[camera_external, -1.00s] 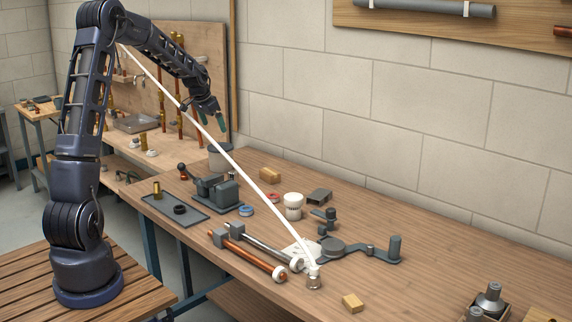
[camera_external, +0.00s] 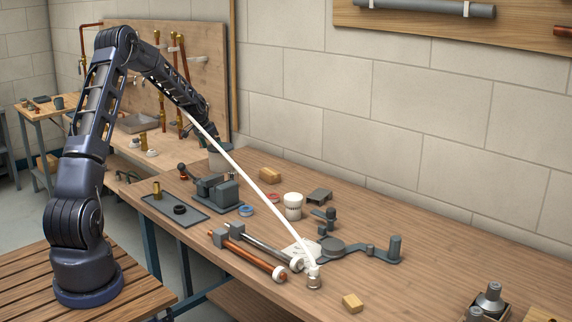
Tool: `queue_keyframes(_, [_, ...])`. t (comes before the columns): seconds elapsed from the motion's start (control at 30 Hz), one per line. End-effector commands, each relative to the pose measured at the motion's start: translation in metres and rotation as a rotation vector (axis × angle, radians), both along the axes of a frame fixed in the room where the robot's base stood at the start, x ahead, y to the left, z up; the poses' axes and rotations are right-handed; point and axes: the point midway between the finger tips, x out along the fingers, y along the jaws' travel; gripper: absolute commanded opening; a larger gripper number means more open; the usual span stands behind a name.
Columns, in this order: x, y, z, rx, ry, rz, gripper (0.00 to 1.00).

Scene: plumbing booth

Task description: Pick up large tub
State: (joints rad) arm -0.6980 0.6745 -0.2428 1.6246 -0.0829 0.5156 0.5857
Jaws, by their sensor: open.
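A smaller white lidded tub (camera_external: 293,207) stands upright near the middle of the bench.
A tan block (camera_external: 270,175) lies to the right. A long white strip (camera_external: 255,184) crosses the view.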

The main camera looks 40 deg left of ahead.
Motion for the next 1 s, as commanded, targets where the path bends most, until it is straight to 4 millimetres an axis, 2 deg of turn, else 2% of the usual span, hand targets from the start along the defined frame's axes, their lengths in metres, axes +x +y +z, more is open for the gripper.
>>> queue_keyframes(0.17, [0.004,0.000,-0.010,0.000,0.000,0.000,1.00])
queue_keyframes(0.5, [0.019,0.000,-0.048,0.000,0.000,0.000,1.00])
queue_keyframes(0.73, [0.020,0.000,-0.050,0.001,-0.001,0.000,1.00])
queue_keyframes(0.77, [0.020,0.000,-0.050,0.001,-0.001,0.000,0.98])
queue_keyframes(1.0, [0.020,0.000,-0.050,0.001,-0.001,0.000,0.52])
